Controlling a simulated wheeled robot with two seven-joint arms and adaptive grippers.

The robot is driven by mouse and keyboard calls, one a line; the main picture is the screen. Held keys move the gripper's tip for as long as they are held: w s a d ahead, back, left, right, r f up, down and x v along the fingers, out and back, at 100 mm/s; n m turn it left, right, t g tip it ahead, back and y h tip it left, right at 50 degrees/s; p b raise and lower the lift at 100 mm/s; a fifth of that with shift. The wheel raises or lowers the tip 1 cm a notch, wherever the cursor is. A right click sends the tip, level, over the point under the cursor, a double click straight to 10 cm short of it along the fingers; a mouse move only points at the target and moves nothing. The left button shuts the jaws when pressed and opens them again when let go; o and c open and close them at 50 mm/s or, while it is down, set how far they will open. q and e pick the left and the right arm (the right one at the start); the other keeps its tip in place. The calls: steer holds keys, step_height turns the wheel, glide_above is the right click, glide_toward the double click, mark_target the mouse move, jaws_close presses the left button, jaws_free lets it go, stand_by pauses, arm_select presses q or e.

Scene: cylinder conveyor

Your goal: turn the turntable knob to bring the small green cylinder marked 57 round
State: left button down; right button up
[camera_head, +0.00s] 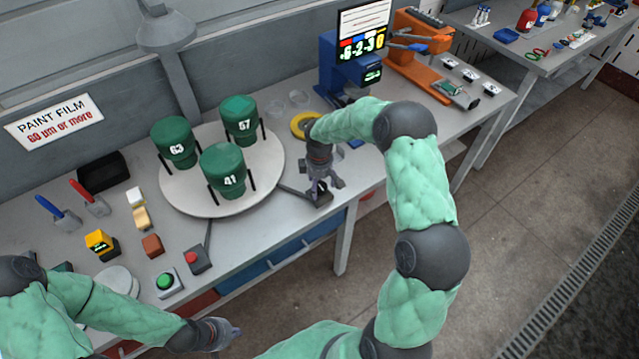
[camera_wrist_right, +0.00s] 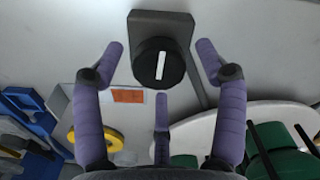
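The green cylinder marked 57 (camera_head: 239,118) stands in a holder at the back right of the round white turntable (camera_head: 262,165). Cylinders marked 63 (camera_head: 175,143) and 41 (camera_head: 223,168) stand on the same disc. The black knob (camera_wrist_right: 158,70) with a white line sits on a dark base in the right wrist view, its line close to upright in the picture. My right gripper (camera_head: 324,190) is over the knob; its purple fingers (camera_wrist_right: 160,75) are spread around it, apart from it. My left gripper (camera_head: 228,333) is low, off the table's front edge, empty as far as shows.
A green button (camera_head: 166,282) and a red button (camera_head: 193,259) stand in front of the turntable. A yellow ring (camera_head: 303,124) and a blue device with a display (camera_head: 345,70) are behind my right gripper. An orange machine (camera_head: 418,52) stands further right.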

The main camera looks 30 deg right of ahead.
mark_target(319, 186)
steer(key=shift+r, duration=0.1)
step_height(319, 186, up, 12)
stand_by(0.6)
